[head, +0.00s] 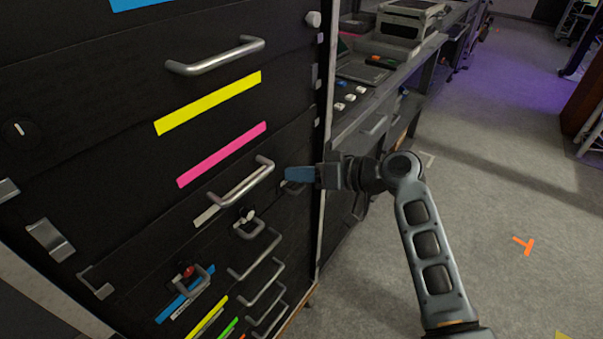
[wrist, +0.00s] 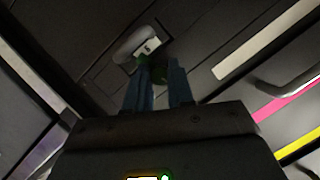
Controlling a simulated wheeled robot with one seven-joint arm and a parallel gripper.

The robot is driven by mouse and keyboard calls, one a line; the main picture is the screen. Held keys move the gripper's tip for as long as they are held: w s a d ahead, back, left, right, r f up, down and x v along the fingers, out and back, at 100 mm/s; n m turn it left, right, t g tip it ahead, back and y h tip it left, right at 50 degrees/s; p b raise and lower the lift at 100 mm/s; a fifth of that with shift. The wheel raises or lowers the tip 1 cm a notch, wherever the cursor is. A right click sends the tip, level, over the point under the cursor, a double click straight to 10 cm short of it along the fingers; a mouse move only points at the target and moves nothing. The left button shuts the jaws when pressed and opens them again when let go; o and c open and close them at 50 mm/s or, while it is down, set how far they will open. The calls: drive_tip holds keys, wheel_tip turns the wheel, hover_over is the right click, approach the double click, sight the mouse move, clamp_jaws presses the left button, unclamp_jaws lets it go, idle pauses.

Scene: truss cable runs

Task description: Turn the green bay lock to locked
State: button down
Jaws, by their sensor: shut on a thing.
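The green bay lock (wrist: 160,73) shows in the wrist view as a small dark green piece between my two blue fingers, mostly covered by them. A grey rounded part and a white piece (wrist: 148,47) sit right beside it on the dark panel. My gripper (wrist: 163,68) is shut on the green lock, with the fingers pointing at the panel. In the head view my gripper (head: 291,175) meets the right part of the black cabinet front (head: 130,140). The lock itself is hidden behind the fingers there, and I cannot read how far it is turned.
A metal pull handle (head: 243,182) is just left of my gripper. More handles and a red knob (head: 188,270) lie below. Pink (head: 222,154) and yellow (head: 209,103) strips mark the drawers above. A workbench stands behind to the right, with open floor (head: 500,200) right of my arm.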

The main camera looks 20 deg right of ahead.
drive_tip(key=shift+w+m+y, duration=0.15)
drive_tip(key=shift+m+y, duration=0.35)
drive_tip(key=shift+m, duration=0.4)
drive_tip(key=shift+g, duration=0.3)
drive_tip(key=c, duration=1)
unclamp_jaws()
drive_tip(key=shift+b+v, duration=0.35)
drive_tip(key=shift+v, duration=3.55)
drive_tip(key=shift+f, duration=0.1)
